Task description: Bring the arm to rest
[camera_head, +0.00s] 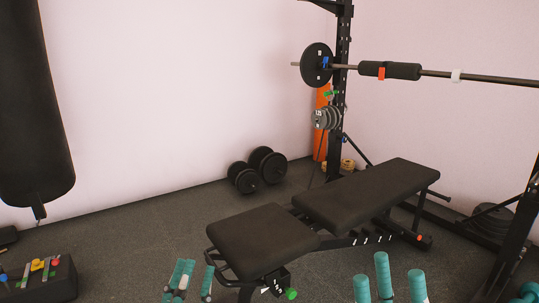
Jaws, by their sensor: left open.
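My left gripper (190,282) shows at the bottom edge, left of centre, with its teal fingers pointing up. Its fingers are apart, with nothing seen between them. My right gripper (391,285) shows at the bottom edge, right of centre. Its teal fingers stand upright and apart, and no object shows between them. The lower parts of both grippers and the arms are cut off by the frame. Both grippers appear in front of the black bench (262,240), and I cannot tell their exact distance from it.
A rack post (342,100) carries a barbell (470,77) with a black plate (316,64). Grey plates (326,118) hang below. Dumbbells (246,178) lie by the wall. A punching bag (35,110) hangs at left, above a dark box (40,282). Dark plates (490,222) lie at right.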

